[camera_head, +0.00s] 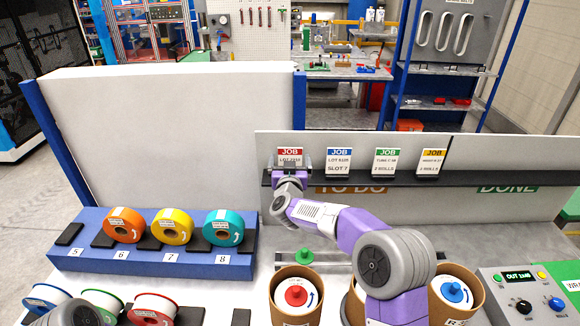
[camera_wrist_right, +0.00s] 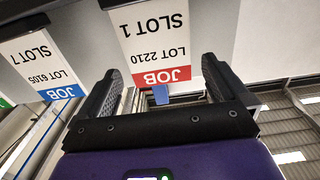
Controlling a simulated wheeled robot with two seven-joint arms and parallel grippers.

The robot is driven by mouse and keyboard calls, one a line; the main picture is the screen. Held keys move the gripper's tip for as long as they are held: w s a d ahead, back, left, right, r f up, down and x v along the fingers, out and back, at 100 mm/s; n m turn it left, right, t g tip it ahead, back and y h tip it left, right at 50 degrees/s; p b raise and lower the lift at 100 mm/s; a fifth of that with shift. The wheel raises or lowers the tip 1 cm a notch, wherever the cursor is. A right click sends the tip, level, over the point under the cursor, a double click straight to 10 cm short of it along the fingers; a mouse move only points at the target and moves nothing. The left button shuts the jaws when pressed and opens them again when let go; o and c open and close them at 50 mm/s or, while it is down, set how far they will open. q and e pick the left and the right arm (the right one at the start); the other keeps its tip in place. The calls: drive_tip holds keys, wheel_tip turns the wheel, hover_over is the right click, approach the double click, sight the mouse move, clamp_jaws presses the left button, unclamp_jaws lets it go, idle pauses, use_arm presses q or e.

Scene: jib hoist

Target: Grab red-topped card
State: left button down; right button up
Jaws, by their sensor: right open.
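The red-topped card (camera_head: 290,153) stands on the dark rack ledge, leftmost in the row of job cards. In the right wrist view the red-topped card (camera_wrist_right: 152,42) appears upside down and reads JOB, LOT 2210, SLOT 1. My right gripper (camera_head: 291,170) is at the card's lower part, in front of the ledge. In the wrist view my right gripper (camera_wrist_right: 162,75) is open, with one finger to either side of the card's red band. I cannot tell whether either finger touches it. My left gripper is not in view.
A blue-topped card (camera_head: 339,160) stands just right of the red one, with green-topped (camera_head: 387,161) and yellow-topped (camera_head: 432,162) cards further along the ledge (camera_head: 490,179). Tape rolls sit on a blue numbered stand (camera_head: 180,258) at left. A control box (camera_head: 527,295) stands at right.

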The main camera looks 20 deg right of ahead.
drive_tip(key=shift+x, duration=1.05)
drive_tip(key=c, duration=1)
